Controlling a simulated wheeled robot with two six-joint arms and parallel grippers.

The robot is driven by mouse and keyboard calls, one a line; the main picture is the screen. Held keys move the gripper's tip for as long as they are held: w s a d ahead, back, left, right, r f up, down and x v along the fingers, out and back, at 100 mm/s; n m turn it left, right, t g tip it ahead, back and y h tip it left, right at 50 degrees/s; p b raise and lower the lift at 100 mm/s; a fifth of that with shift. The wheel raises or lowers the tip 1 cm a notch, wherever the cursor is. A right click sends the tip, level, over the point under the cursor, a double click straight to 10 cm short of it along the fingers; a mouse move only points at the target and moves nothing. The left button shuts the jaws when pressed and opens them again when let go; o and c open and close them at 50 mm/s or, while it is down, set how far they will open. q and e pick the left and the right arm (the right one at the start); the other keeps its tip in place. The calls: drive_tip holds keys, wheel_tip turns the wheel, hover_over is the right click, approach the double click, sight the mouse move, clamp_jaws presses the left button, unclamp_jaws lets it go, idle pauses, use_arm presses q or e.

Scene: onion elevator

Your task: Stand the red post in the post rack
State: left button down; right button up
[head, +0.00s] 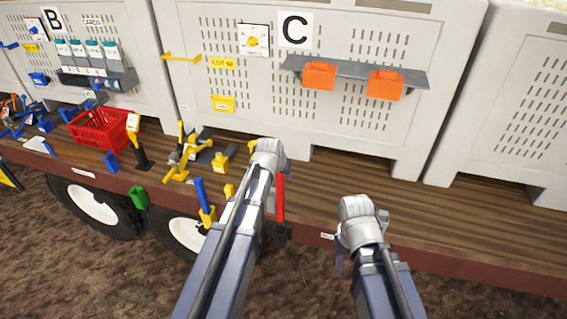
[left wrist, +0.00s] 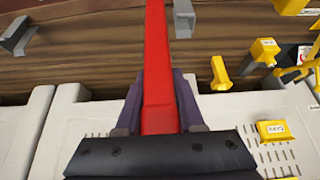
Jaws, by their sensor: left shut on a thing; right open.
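My left gripper (head: 272,156) is shut on the red post (head: 280,198) above the wagon's front edge. In the head view the post looks upright, partly hidden by my left arm. In the left wrist view the red post (left wrist: 157,60) runs up the picture between the two dark fingers. A black block (head: 276,231) shows by the post's lower end, mostly behind my arm; I cannot tell whether it is the post rack or whether they touch. My right gripper (head: 340,254) is open over the wagon's edge at right, its fingers largely hidden.
The wooden wagon deck (head: 460,238) is clear at right. Left of my arm stand yellow fixtures (head: 184,158), a blue post in a yellow holder (head: 206,208) and a red basket (head: 100,128). Grey crates stand behind, with orange bins (head: 319,76) on a shelf (head: 350,70).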

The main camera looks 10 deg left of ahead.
use_arm(q)
drive_tip(key=shift+s, duration=0.25)
wheel_tip(320, 180, down, 3)
drive_tip(key=b, duration=0.2)
drive_tip(key=shift+w+r+b, duration=0.1)
drive_tip(key=shift+w+b, duration=0.05)
drive_tip(key=shift+b, duration=0.25)
drive_tip(key=shift+f, duration=0.25)
wheel_tip(320, 180, down, 12)
drive_tip(key=b, duration=1.2)
drive_tip(key=shift+b, duration=0.35)
idle(0.8)
drive_tip(key=shift+c, duration=2.2)
unclamp_jaws()
